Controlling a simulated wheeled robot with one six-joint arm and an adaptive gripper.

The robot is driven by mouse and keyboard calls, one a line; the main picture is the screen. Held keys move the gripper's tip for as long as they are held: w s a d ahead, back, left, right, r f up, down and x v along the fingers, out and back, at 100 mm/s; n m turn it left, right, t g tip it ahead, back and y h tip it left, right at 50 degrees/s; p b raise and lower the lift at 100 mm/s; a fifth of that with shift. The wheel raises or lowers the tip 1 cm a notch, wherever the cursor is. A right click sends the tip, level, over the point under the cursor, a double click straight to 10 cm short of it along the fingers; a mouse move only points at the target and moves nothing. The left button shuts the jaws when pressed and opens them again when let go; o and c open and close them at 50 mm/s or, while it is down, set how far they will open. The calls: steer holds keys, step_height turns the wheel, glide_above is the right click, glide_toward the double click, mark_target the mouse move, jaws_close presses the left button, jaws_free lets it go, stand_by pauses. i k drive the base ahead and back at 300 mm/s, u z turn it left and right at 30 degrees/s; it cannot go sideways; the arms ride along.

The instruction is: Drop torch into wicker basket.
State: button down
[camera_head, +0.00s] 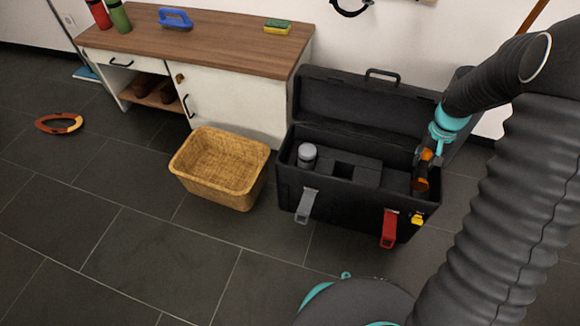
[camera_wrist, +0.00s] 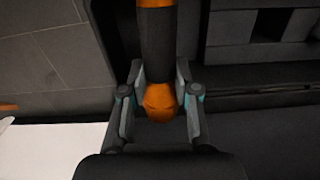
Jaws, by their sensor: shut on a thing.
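The torch (camera_head: 421,183) is orange and black. My gripper (camera_head: 428,157) is shut on it, over the right end of the open black toolbox (camera_head: 330,198). I cannot tell whether the torch touches the box. In the wrist view the torch (camera_wrist: 156,45) runs up from between the two fingers of my gripper (camera_wrist: 158,92), with its rounded orange end between them. The wicker basket (camera_head: 240,196) stands on the floor left of the toolbox. It is open and looks empty.
The toolbox's raised lid (camera_head: 350,103) stands behind it, and a grey-topped cylinder (camera_head: 307,153) is inside. A wood-topped cabinet (camera_head: 230,50) stands behind the basket. An orange and dark ring (camera_head: 59,123) lies on the floor at left. Floor in front of the basket is clear.

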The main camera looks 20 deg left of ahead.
mark_target(231, 176)
steer(key=u, duration=0.7)
steer(key=k, duration=0.4)
steer(key=u, duration=0.9)
steer(key=i, duration=1.2)
